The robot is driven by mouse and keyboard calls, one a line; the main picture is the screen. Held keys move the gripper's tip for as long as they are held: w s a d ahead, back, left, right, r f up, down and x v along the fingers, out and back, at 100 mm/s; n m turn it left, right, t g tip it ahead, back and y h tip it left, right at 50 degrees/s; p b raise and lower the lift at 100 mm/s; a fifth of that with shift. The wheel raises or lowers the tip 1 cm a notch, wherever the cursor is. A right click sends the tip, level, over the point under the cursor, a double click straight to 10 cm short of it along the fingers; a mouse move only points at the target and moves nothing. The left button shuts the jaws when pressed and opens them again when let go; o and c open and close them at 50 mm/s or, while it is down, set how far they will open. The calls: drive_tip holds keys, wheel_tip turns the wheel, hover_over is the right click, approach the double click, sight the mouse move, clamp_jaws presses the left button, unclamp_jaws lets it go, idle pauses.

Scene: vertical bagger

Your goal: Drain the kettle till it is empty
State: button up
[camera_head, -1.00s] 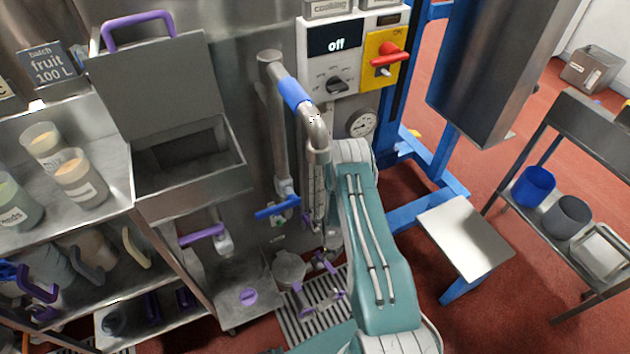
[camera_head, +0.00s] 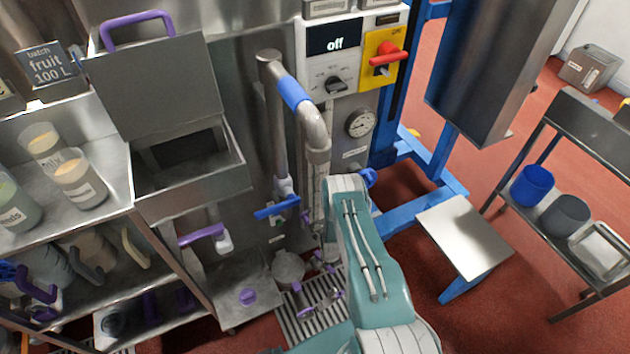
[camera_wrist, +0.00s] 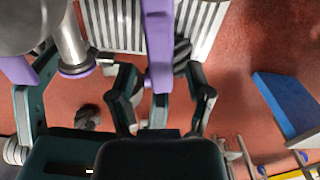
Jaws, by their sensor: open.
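The kettle (camera_head: 240,75) is the large steel vessel at the back in the head view, seen only in part. Purple-handled fittings (camera_head: 325,294) sit low in front of it above the floor grate, partly behind my arm. In the wrist view a purple lever (camera_wrist: 158,45) hangs down between the two fingers of my gripper (camera_wrist: 161,95). The fingers are open and stand apart on either side of it; I cannot tell whether either touches it. A steel pipe (camera_wrist: 70,38) with a purple ring is to the left. My gripper is not clear in the head view.
The floor grate (camera_head: 294,328) lies below. The control panel (camera_head: 340,50) reads "off". A blue-handled valve (camera_head: 277,207) is on the pipework. A steel step (camera_head: 465,238) with a blue frame stands right. Shelves with beakers (camera_head: 75,180) are left.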

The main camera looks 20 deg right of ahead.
clamp_jaws()
drive_tip(key=shift+s+a+m, duration=0.1)
drive_tip(key=shift+a+m, duration=0.65)
drive_tip(key=shift+m, duration=0.65)
drive_tip(key=shift+a, duration=0.2)
drive_tip(key=shift+c, duration=0.2)
unclamp_jaws()
drive_tip(key=shift+o, duration=1.3)
drive_tip(key=shift+a, duration=0.15)
